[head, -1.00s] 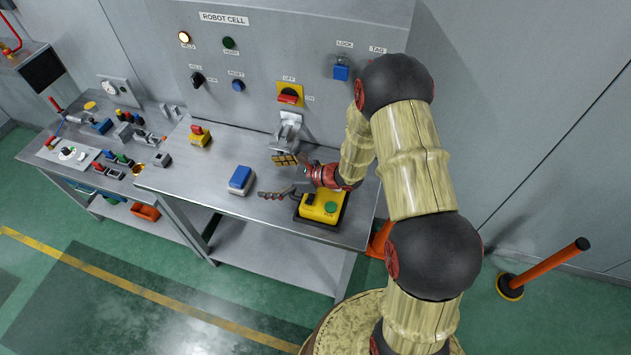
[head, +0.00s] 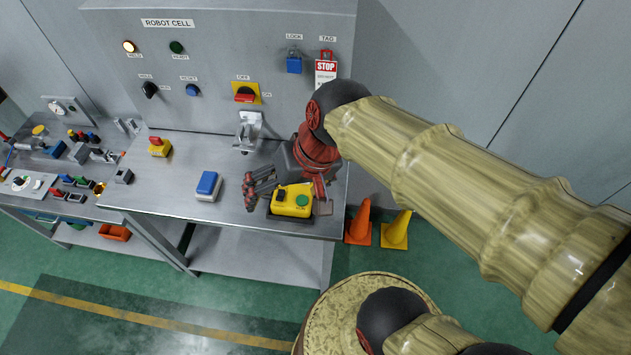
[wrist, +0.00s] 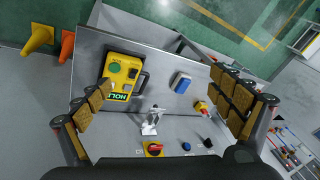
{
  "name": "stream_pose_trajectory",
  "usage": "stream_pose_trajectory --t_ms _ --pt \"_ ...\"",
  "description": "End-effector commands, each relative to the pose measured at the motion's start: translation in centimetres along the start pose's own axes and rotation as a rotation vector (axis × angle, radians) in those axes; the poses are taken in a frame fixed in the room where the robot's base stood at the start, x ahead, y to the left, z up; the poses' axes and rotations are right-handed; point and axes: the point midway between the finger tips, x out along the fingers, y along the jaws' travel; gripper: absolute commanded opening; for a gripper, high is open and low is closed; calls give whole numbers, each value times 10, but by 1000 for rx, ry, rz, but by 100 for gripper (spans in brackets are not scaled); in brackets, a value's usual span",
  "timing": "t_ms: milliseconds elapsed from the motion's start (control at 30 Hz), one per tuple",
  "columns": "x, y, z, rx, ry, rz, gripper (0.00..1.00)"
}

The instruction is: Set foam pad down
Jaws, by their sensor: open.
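A blue pad with a pale base (head: 208,184), which looks like the foam pad, lies flat on the steel workbench (head: 160,195). It also shows in the wrist view as a blue pad (wrist: 181,82). My gripper (head: 286,190) is to its right in the head view, over the yellow control box. My gripper's fingers (wrist: 167,103) are spread wide in the wrist view, with nothing held between them. The pad is apart from the fingers.
A metal clamp (head: 249,130) stands at the back, beside a wall panel (head: 215,60) with switches. Cones (head: 359,222) stand on the floor. Bench around the pad is clear.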

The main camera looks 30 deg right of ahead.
Motion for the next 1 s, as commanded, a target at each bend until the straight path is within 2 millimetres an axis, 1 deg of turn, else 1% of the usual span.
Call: stream_pose_trajectory --t_ms 33,100,200,300,400,633,767,867,1000 --pt "-14 10 4 -70 54 43 93" --pt "-28 23 6 -149 111 101 93" --pt "-43 37 8 -224 170 162 93" --pt "-51 44 8 -262 199 194 93" --pt "-53 46 8 -273 206 206 93" --pt "-52 46 8 -272 204 205 93" --pt "-46 48 10 -271 204 204 93" --pt "-32 52 14 -271 204 204 93" --pt "-4 61 21 -271 204 204 93"
